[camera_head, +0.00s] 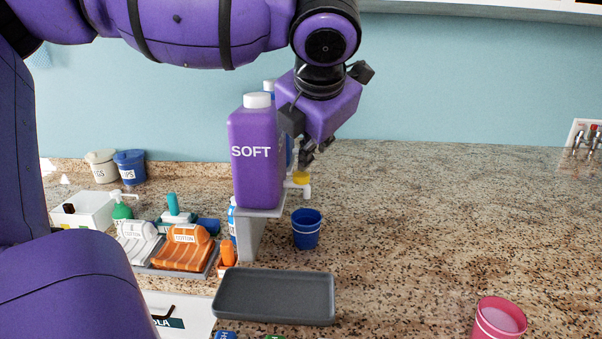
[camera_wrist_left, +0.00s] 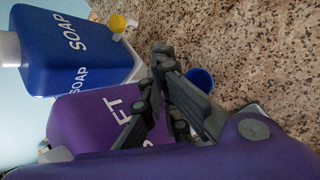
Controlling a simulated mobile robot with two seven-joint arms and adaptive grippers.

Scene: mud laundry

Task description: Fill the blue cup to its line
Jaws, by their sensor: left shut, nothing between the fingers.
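The blue cup (camera_head: 306,230) stands upright on the counter, just right of the grey jug stand (camera_head: 250,237). It has a pale line around it; its contents cannot be made out. It also shows in the left wrist view (camera_wrist_left: 201,78), beyond the fingers. A purple SOFT jug (camera_head: 256,165) stands on the stand, with a blue SOAP jug (camera_wrist_left: 75,48) beside it, mostly hidden in the head view. A yellow tap (camera_head: 301,178) with a white spout sticks out above the cup. My left gripper (camera_head: 307,158) is shut and empty, just above the tap. My right gripper is not in view.
A grey tray (camera_head: 274,297) lies in front of the cup. A pink cup (camera_head: 499,319) stands front right. The counter's right side is mostly clear.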

